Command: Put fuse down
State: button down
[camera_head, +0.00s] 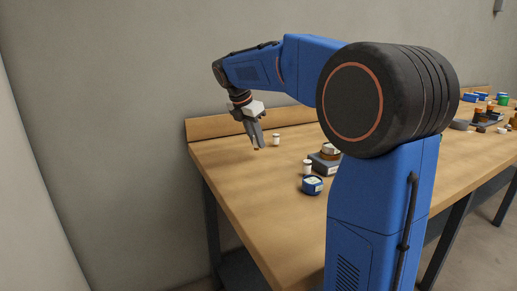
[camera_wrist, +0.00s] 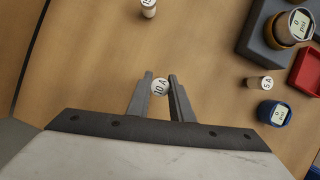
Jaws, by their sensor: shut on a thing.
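My gripper (camera_head: 257,146) is shut on a fuse with a round white top marked "10 A" (camera_wrist: 160,87), which sits between the fingertips (camera_wrist: 161,78) in the wrist view. In the head view my gripper points down over the left end of the wooden table, and only a small brownish bit of the fuse (camera_head: 257,149) shows at the tips. I cannot tell whether the fuse touches the tabletop. Another white-topped fuse (camera_wrist: 148,8) stands at the top edge of the wrist view, and a "5 A" fuse (camera_wrist: 260,83) stands to the right. Both stand apart from my gripper.
A blue round piece marked "psi" (camera_wrist: 275,113) stands on the right. Beyond it are a dark grey block (camera_wrist: 262,40) bearing a brown-sided gauge and a red tray (camera_wrist: 307,72). The wooden tabletop (camera_head: 225,165) around my gripper is largely clear. A low back ledge (camera_head: 215,127) borders the wall.

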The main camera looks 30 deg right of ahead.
aim_at(257, 149)
jog(key=shift+f, duration=1.65)
jog(key=shift+f, duration=0.1)
jog(key=c, duration=1.6)
grip_release()
jog(key=shift+d, duration=0.1)
jog(key=v, duration=1.2)
